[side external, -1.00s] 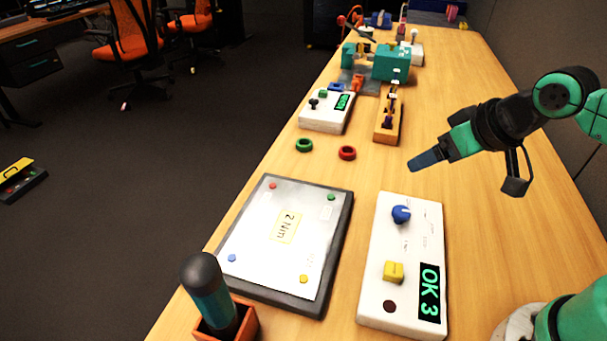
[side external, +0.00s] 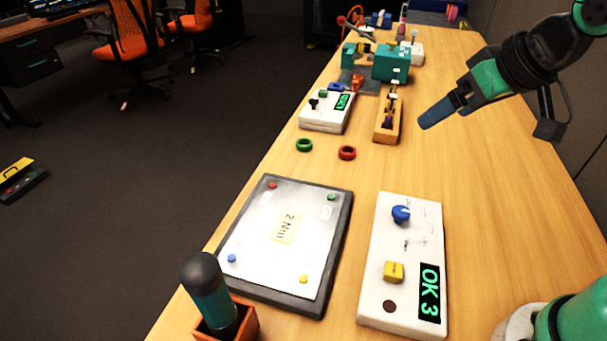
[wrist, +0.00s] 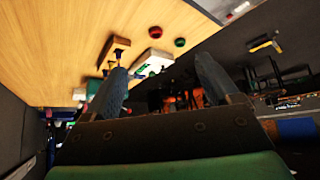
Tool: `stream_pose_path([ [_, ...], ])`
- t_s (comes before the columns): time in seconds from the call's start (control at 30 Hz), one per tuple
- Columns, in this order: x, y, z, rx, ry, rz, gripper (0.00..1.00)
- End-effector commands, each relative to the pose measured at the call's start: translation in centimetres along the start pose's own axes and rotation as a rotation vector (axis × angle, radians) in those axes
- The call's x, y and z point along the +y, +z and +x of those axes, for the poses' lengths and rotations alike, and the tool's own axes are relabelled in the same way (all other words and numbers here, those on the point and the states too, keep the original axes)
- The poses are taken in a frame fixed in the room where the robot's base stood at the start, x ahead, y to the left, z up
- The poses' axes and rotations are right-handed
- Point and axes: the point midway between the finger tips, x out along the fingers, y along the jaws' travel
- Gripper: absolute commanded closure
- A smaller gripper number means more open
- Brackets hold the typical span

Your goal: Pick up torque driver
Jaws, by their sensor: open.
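The torque driver (side external: 209,293) has a dark grey rounded top and a teal body. It stands upright in an orange holder (side external: 246,321) at the near left edge of the table in the side view. My gripper (side external: 436,112) is in the air over the right half of the table, well away from the driver and to its upper right. In the wrist view its two dark fingers (wrist: 160,85) are spread apart with nothing held between them. I cannot make out the driver in the wrist view.
A grey-framed panel (side external: 262,226) labelled 2 Nm lies beside the holder. A white control box (side external: 376,300) showing OK 3 is to its right. The right of the wooden table (side external: 500,220) is clear.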

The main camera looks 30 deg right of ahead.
Motion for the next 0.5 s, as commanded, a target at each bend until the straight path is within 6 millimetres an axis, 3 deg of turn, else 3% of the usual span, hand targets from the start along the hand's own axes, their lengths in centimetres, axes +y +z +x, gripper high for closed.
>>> stream_pose_path([
  [0.07, -0.2, -1.2, -1.6, -0.003, -0.004, -0.001, 0.18],
  [0.27, -5.1, -3.6, -1.8, -0.120, -0.088, -0.003, 0.18],
  [0.37, -8.1, -4.6, -1.9, -0.191, -0.120, -0.006, 0.18],
  [0.5, -14.0, -5.4, -1.9, -0.314, -0.149, -0.022, 0.18],
])
